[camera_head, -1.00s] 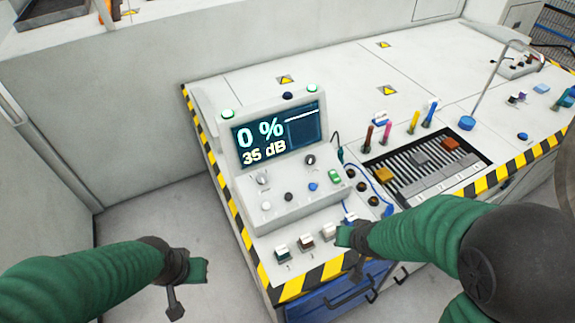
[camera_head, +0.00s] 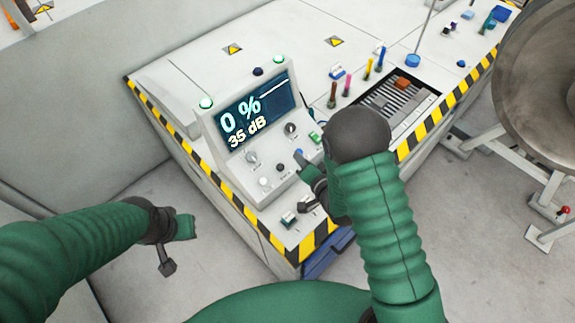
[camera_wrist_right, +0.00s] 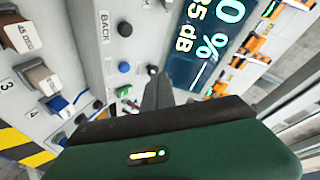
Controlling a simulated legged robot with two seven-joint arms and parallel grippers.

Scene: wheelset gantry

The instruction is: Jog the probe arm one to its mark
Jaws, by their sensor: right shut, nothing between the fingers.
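The grey control console (camera_head: 262,180) has a screen (camera_head: 255,112) reading 0 % and 35 dB. My right gripper (camera_head: 303,163) is shut and empty over the console's sloped face, near a blue button (camera_head: 299,152). No probe arm is identifiable.
Colored upright handles (camera_head: 346,88) and a slatted tray (camera_head: 400,100) lie behind my right arm. The bench has a yellow-black striped edge (camera_head: 250,215). A large metal wheel (camera_head: 545,80) stands at the right. The floor left of the bench is clear.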

